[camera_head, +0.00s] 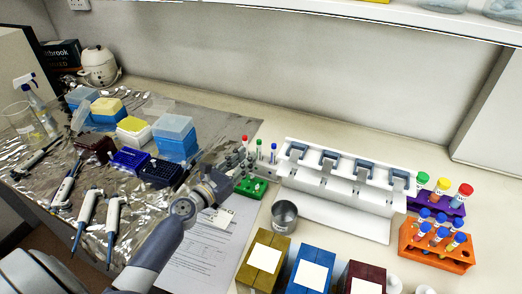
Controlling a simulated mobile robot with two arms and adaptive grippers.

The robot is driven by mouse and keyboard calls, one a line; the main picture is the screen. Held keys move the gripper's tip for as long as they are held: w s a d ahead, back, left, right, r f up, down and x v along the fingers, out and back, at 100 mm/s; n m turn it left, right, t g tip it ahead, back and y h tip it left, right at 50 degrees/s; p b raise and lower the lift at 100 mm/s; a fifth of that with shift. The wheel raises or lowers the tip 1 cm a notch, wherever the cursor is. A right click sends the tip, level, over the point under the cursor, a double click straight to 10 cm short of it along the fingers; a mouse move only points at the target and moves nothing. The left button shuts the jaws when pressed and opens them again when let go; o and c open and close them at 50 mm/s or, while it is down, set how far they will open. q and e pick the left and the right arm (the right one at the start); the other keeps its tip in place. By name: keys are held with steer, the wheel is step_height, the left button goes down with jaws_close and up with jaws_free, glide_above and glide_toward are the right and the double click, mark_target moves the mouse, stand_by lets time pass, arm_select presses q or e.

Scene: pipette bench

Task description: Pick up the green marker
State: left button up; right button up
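The green marker (259,149) is thin, with a green cap, and stands upright in a small green holder (256,189). A red-capped marker (244,145) stands on its left and a blue-capped one (273,153) on its right. My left gripper (237,163) reaches in from the lower left and is just left of the holder, close to the red-capped marker. It appears apart from the green marker. Its fingers are small and dark here, so I cannot tell how far they are apart. My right gripper is out of view.
A metal cup (285,216) stands right of the holder, with a white rack (330,211) behind it. Coloured boxes (263,257) stand in front. An orange tube rack (433,252) is at the right. Pipettes (87,212) and tip boxes (175,143) lie on foil at the left.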

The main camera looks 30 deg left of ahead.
mark_target(258, 150)
arm_select(q)
steer(key=w, duration=0.2)
steer(key=w+d, duration=0.1)
steer(key=w, duration=0.4)
steer(key=shift+w+d+f, duration=0.1)
steer(key=shift+d+f, duration=0.2)
jaws_close()
